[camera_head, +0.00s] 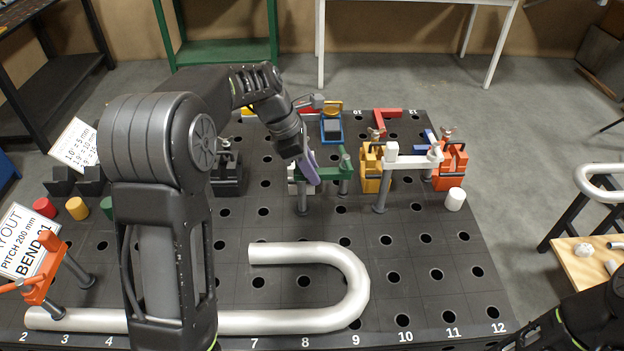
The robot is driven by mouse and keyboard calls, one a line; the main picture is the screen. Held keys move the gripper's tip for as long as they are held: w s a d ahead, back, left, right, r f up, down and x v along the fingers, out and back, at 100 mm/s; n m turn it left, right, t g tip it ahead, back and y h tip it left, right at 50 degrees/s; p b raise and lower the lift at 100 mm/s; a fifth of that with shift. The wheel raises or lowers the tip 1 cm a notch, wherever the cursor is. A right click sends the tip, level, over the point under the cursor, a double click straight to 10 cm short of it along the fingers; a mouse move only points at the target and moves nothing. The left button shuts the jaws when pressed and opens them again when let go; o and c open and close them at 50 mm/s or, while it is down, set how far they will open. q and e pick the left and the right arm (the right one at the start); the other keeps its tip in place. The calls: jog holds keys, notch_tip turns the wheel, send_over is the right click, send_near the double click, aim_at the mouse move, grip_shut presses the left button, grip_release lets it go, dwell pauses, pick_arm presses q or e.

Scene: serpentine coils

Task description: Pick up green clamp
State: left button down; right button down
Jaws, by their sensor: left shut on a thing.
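The green clamp (336,166) stands near the middle of the black perforated table, with grey posts reaching down toward the table top. My left gripper (309,172) comes in from the upper left, with purple-grey fingers at the left part of the green clamp. It is shut on the clamp, and the fingers and wrist hide part of it. I cannot tell whether the posts sit in holes or just above them. Part of my right arm shows at the lower right corner, but its gripper is out of view.
A bent silver tube (356,285) lies along the front of the table (430,270). Right of the green clamp stand a yellow block (372,168), a white clamp (412,161) and an orange block (450,166). An orange clamp (45,275) stands front left. A white cylinder (455,199) sits near the right edge.

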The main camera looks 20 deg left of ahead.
pick_arm(q)
notch_tip(320, 180, up, 10)
jog(key=shift+b, duration=0.35)
dwell(0.9)
